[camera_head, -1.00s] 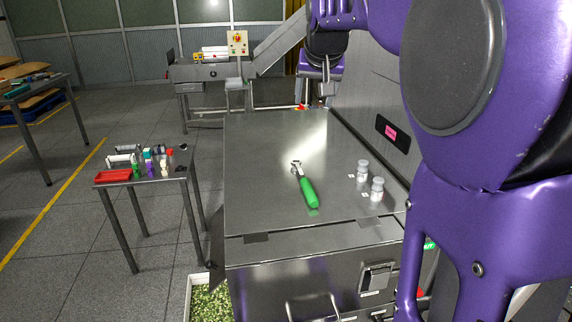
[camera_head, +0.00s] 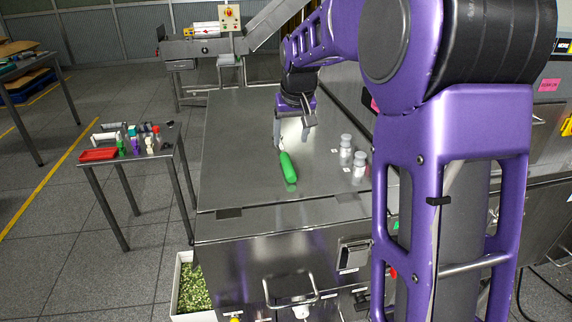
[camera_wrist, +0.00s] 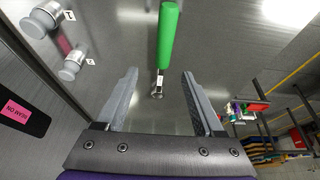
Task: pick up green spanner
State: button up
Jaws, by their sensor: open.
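The green spanner (camera_head: 288,167) lies on the steel table top in the head view, its green handle toward the front and its metal head hidden behind my gripper. My gripper (camera_head: 293,142) is open above the table at the spanner's metal end. In the wrist view the green handle (camera_wrist: 167,38) points away from me, and its metal end (camera_wrist: 158,86) lies between the two open fingers of my gripper (camera_wrist: 160,75), touching neither as far as I can see.
A side table (camera_head: 165,158) with a red tray (camera_head: 98,155) and small items stands at left. A bin of green bits (camera_head: 192,290) is on the floor. The table top left of the spanner is clear.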

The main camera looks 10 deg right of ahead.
aim_at(286, 158)
jog(key=x, duration=0.3)
jog(key=shift+f, duration=0.1)
jog(key=shift+a+b+x, duration=0.15)
jog(key=shift+b+x, duration=0.2)
jog(key=shift+x, duration=1)
jog(key=shift+a+b+x, duration=0.15)
jog(key=shift+b+x, duration=0.15)
jog(key=shift+x, duration=1.05)
jog(key=shift+s, duration=0.1)
grip_shut()
